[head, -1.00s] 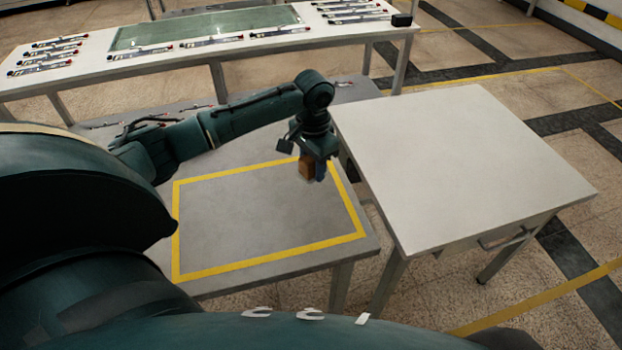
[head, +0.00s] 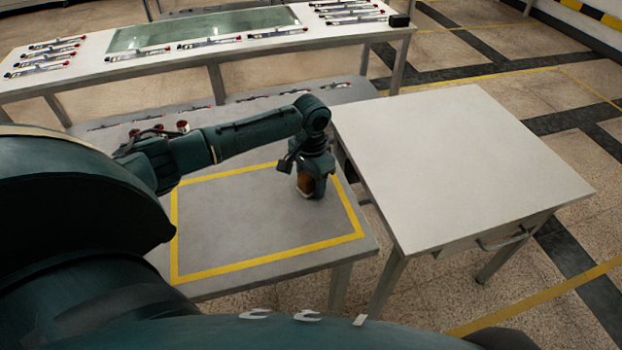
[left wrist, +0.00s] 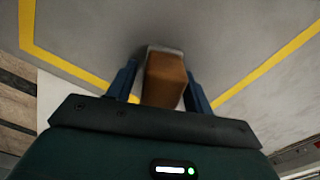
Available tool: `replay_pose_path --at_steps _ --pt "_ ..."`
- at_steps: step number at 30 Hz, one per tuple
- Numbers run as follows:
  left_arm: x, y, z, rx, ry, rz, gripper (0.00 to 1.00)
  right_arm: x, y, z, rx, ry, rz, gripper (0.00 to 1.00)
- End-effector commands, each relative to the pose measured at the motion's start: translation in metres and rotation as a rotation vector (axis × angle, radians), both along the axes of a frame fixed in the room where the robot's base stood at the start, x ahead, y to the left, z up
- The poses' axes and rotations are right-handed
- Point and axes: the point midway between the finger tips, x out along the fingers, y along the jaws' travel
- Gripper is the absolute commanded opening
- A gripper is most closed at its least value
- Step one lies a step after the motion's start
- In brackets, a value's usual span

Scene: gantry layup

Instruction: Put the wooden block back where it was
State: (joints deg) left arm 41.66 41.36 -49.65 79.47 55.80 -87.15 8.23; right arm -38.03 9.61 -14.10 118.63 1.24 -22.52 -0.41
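The wooden block (left wrist: 165,80) is brown and stands between the two fingers of my left gripper (left wrist: 160,82) in the left wrist view. A narrow gap shows between the left finger and the block; the right finger is very close to it. In the head view the block (head: 305,183) is partly hidden by my left gripper (head: 312,188), which is low over the grey table (head: 240,215), inside the yellow outline near its right side. The block appears to rest on the table. My right gripper is not in view.
A bare pale table (head: 460,165) stands close on the right, with a narrow gap between. A long white bench (head: 100,85) with a green glass panel (head: 200,27) and several small parts is behind. The outlined area left of my gripper is clear.

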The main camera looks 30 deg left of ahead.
Motion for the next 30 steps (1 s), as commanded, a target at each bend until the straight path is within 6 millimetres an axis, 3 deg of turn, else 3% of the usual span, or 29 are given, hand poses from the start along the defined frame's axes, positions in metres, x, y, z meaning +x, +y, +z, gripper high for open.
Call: replay_pose_path --at_steps 9,13,24,30 --pt "0.000 0.000 0.001 0.000 0.000 0.000 0.58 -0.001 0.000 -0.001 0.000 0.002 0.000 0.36" --pt "0.001 0.000 0.011 -0.001 -0.002 -0.001 0.58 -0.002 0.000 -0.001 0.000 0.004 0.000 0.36" --pt "0.001 0.000 0.087 -0.002 -0.005 0.000 0.58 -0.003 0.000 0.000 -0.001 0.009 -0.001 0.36" --pt "0.001 0.000 0.115 -0.002 -0.002 0.000 0.58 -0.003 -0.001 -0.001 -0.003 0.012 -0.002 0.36"
